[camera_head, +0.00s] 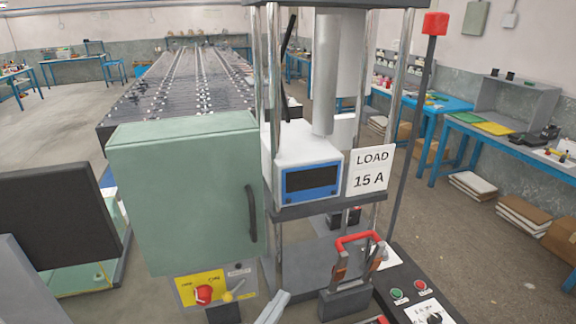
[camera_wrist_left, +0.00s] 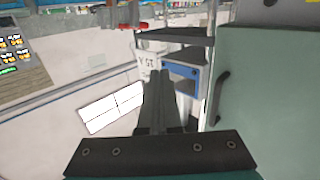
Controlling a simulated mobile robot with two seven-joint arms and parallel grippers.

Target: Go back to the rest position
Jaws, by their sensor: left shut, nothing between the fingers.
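That view is upside down and shows the green cabinet (camera_wrist_left: 270,95) at right and the blue-framed meter (camera_wrist_left: 181,71) beyond the fingertips. The fingers appear apart from both. My right gripper is not in view.
The green cabinet (camera_head: 190,195), with a closed door, stands left of the meter (camera_head: 310,181) and the LOAD 15 A sign (camera_head: 369,170). A dark block with a red handle (camera_head: 358,238) sits below. A button panel (camera_head: 415,295) is at lower right.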

